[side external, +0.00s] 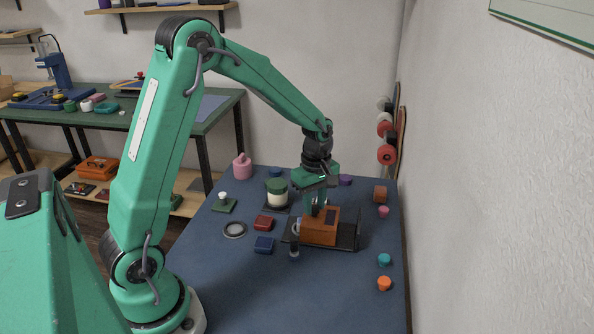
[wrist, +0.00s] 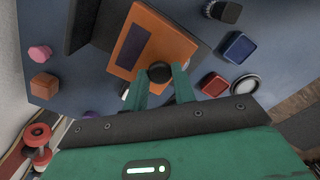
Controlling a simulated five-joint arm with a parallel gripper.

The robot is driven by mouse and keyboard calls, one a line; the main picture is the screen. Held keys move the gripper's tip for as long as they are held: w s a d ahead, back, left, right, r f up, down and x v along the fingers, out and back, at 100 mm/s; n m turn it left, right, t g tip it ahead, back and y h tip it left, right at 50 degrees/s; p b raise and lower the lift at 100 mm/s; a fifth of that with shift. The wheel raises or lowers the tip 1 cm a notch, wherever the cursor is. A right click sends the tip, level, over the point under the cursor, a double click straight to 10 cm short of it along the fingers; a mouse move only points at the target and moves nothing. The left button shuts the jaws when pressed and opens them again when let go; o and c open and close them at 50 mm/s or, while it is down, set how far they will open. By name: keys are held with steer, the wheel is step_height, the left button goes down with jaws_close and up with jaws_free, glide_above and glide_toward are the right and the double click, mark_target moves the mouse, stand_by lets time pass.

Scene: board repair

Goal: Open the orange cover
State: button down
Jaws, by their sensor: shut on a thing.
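The orange cover (side external: 313,232) is a box-like piece with a dark rectangular panel. It sits at a dark base on the blue table, and it also shows in the wrist view (wrist: 176,43). A round black knob (wrist: 159,72) is at the cover's near edge. My gripper (side external: 316,209) reaches down to the cover from above. In the wrist view its green fingers (wrist: 162,84) stand on either side of the knob and are shut on it. I cannot tell whether the cover is raised at all. The finger contact is partly hidden in the side view.
A dark upright plate (side external: 358,232) stands right of the cover. A dark cylindrical tool (side external: 294,247), a blue block (side external: 264,245), a red block (side external: 263,223) and a ring (side external: 234,230) are to the left. A green-lidded jar (side external: 277,193) stands behind. The table front is clear.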

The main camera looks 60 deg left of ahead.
mark_target(330, 217)
steer(key=w+d, duration=0.3)
steer(key=shift+r, duration=0.1)
steer(key=c, duration=1.1)
jaws_free()
steer(key=shift+c, duration=0.2)
steer(key=shift+r, duration=0.1)
step_height(330, 217, up, 8)
steer(key=shift+f, duration=0.2)
